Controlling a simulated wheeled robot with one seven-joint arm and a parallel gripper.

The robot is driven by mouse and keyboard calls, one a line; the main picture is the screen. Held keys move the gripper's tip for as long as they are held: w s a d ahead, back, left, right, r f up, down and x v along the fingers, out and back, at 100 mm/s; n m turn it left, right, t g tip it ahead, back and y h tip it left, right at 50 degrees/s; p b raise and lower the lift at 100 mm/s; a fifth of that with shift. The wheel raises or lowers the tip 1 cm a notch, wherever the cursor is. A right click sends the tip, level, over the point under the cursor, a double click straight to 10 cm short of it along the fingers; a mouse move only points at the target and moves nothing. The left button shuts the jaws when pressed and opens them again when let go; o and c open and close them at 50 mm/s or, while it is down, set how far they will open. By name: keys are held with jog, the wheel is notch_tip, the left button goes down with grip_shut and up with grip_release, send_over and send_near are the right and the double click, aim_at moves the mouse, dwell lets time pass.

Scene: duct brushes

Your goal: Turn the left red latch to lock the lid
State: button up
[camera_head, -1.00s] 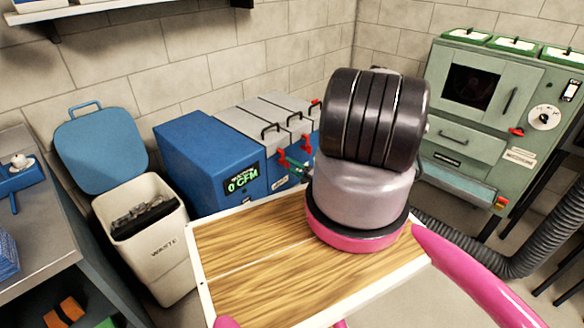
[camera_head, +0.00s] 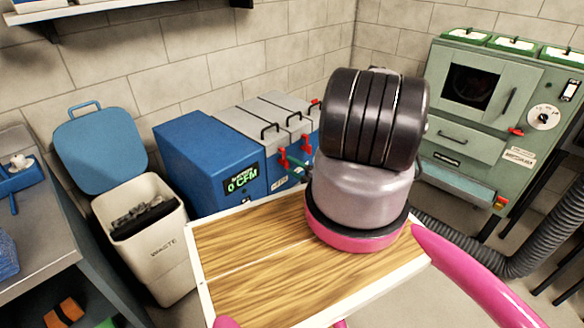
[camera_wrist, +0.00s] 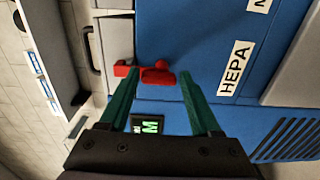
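The left red latch (camera_head: 282,158) is on the front of the blue machine in the head view, below the grey lids (camera_head: 264,115). In the wrist view the red latch (camera_wrist: 157,76) lies between the tips of my two green fingers, with another red piece (camera_wrist: 125,69) beside it to the left. My gripper (camera_wrist: 158,80) is open around the latch, with a gap visible on each side. In the head view only a small green part of my gripper (camera_head: 296,163) shows beside the latch; my arm hides the rest.
A second red latch (camera_head: 307,146) sits to the right. The blue machine (camera_head: 208,160) has a green display reading 0 CFM. A waste bin (camera_head: 165,250) stands to its left, and a green cabinet (camera_head: 455,140) stands at right with a grey hose (camera_head: 520,262).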

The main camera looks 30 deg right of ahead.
jog(key=shift+o, duration=0.9)
jog(key=v, duration=1)
jog(key=shift+s, duration=0.4)
jog(key=shift+d+r, duration=0.1)
jog(key=shift+d, duration=0.05)
